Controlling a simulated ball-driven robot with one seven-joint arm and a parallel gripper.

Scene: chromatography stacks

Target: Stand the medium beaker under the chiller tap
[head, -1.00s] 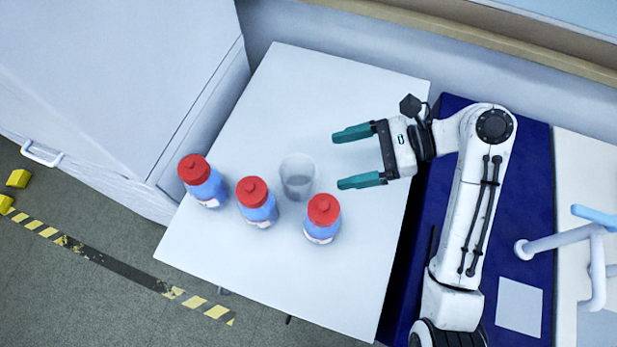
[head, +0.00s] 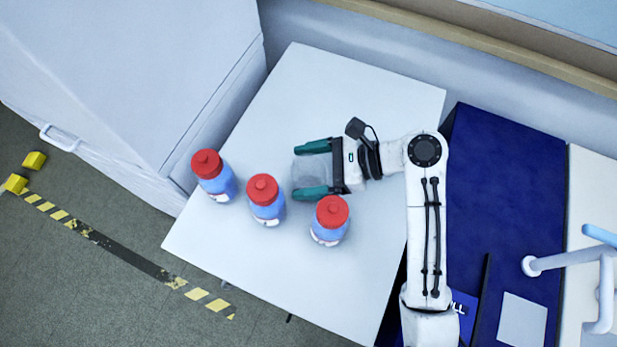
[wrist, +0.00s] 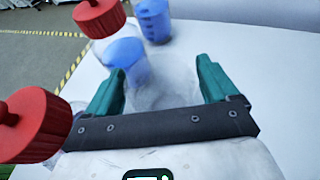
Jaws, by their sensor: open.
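The clear beaker (head: 313,171) stands on the white table, close to the red-capped bottles. My gripper (head: 304,168) is open, with one green finger on each side of the beaker. In the wrist view the beaker (wrist: 165,92) shows faintly between the two fingers (wrist: 160,85). I cannot tell whether either finger touches it. The chiller tap is not clearly identifiable; a pale pipe fitting with a blue handle (head: 600,236) stands at the right edge.
Blue bottles with red caps stand left of the beaker (head: 213,176), below it (head: 266,200) and lower right (head: 330,221), close to my lower finger. The white table (head: 320,90) is clear behind. A dark blue surface (head: 515,180) lies right.

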